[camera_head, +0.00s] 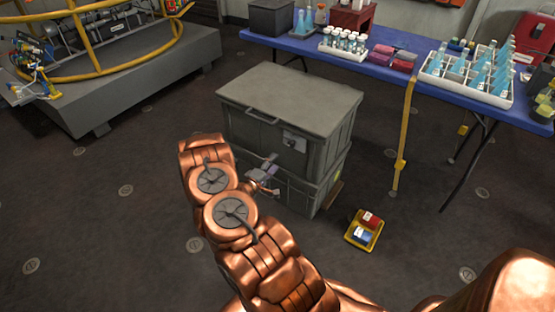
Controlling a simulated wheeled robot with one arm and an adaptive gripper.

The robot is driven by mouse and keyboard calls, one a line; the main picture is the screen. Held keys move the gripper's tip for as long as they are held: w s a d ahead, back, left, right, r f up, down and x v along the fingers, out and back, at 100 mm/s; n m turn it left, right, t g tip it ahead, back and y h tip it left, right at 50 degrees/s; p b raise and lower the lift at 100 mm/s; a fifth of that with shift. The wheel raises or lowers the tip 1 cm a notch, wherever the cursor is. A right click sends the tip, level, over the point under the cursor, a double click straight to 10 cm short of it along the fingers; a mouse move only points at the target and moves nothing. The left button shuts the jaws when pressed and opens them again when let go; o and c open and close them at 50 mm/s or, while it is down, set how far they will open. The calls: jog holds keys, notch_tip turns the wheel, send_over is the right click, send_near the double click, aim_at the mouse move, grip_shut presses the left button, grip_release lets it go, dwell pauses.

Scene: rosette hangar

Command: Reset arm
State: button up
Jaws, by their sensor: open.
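My copper arm reaches up from the lower right to the middle of the view, with its bent joints in front of the grey crate. My gripper (265,172) shows small and partly hidden behind the arm's links, in front of the crate's front face. It is open. I see nothing held in it, though its fingertips are hard to make out.
The grey lidded crate (290,98) stands on the floor close to my arm. A yellow tray (350,238) with red and blue items lies right of it. A blue table (400,84) with bottles stands behind. A grey platform (130,85) is at left. Floor at lower left is clear.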

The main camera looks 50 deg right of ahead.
jog(key=shift+a, duration=0.45)
dwell(0.4)
